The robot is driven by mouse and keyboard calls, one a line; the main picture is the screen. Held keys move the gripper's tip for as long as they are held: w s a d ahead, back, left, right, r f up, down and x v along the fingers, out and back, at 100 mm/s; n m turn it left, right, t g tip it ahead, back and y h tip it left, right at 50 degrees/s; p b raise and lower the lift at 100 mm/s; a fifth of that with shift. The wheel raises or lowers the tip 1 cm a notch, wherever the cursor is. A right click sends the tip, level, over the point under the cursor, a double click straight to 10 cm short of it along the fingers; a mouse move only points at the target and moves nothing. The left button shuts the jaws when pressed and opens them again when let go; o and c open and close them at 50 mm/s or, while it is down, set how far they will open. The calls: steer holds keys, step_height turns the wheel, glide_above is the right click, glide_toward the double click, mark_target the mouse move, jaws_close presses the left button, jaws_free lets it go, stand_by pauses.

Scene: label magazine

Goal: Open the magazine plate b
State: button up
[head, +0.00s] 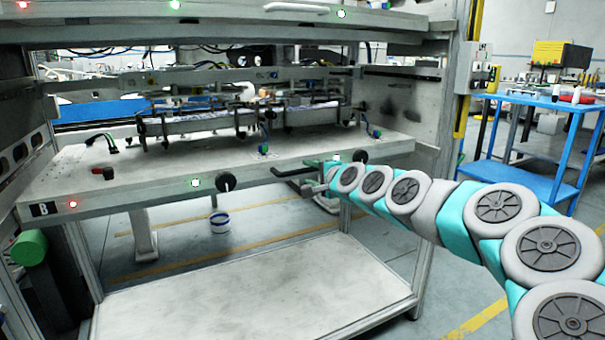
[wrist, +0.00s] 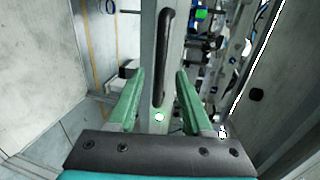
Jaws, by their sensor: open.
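Magazine plate b (head: 130,195) is a grey shelf with a "B" label at its front left corner. It carries a mechanism of rails and clamps. Its dark bar handle (head: 292,170) is on the front edge, partly hidden by my gripper in the head view. In the wrist view the black handle (wrist: 166,60) stands out from the plate's pale front edge (wrist: 150,40). My gripper (wrist: 159,75) is open, with one green finger on each side of the handle in the picture. I cannot tell whether the fingers touch it. Nothing is held.
Another plate (head: 200,25) with a pale handle (head: 297,7) is above. A bare lower shelf (head: 250,290) is below. A green cylinder (head: 30,247) is at the left, black knobs (head: 226,181) are on the front edge. A blue cart (head: 540,105) stands at the right.

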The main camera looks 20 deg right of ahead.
mark_target(304, 171)
steer(key=shift+x, duration=2.25)
steer(key=shift+c, duration=0.2)
jaws_close()
